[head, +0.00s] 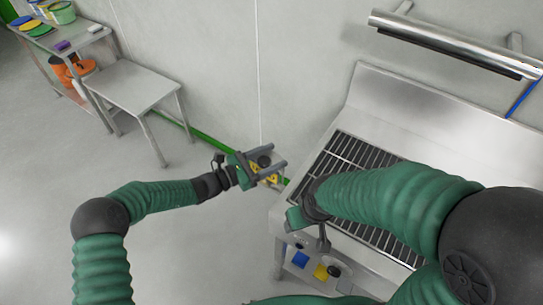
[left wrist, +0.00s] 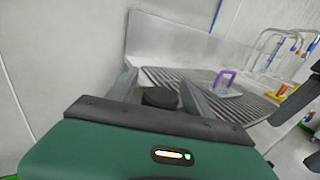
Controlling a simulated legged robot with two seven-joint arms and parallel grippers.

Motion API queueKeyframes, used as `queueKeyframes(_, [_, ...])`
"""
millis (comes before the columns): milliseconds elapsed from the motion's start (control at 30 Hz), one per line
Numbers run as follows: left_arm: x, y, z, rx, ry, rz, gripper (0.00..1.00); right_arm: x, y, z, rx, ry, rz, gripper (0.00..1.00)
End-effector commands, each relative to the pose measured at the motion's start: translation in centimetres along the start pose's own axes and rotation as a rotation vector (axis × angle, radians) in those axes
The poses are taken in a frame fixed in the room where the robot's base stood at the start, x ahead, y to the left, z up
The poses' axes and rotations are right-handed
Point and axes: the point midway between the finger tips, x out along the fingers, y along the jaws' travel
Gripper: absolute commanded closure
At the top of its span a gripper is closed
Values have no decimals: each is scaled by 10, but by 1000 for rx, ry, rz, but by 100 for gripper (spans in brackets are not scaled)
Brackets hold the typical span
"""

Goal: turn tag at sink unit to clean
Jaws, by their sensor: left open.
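The steel sink unit (head: 372,95) stands at right with a slatted top; it also shows in the left wrist view (left wrist: 170,35). My left gripper (head: 282,156) is open at its left end. A dark round knob-like part (head: 264,161) shows between its fingers, also in the left wrist view (left wrist: 160,97); I cannot tell whether they touch. A yellow-marked piece (head: 268,179) lies just below, partly hidden; no tag wording is readable. My right gripper (head: 322,238) is over the unit's near edge, its jaw state unclear. Below it are a blue square (head: 300,259), a yellow square (head: 320,272) and a dark knob (head: 335,271).
A steel bar fixture (head: 450,42) is on the wall above the unit. A low steel table (head: 125,85) and a shelf with coloured lids (head: 40,30) stand at upper left. A purple-handled item (left wrist: 225,80) rests on the slats. The floor at left is clear.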

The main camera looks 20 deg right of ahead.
Motion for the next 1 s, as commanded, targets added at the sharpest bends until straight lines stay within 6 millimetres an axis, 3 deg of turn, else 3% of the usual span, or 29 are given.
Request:
queueKeyframes(233, [0,0,0,0,-1,0,43,0,0,0,1,0,0,33])
queueKeyframes(667, [-1,1,0,1,0,2,99,0,0,0,0,0,0,33])
queueKeyframes(1000, [-1,3,2,-1,0,40,100,-6,0,-1,0,0,0,33])
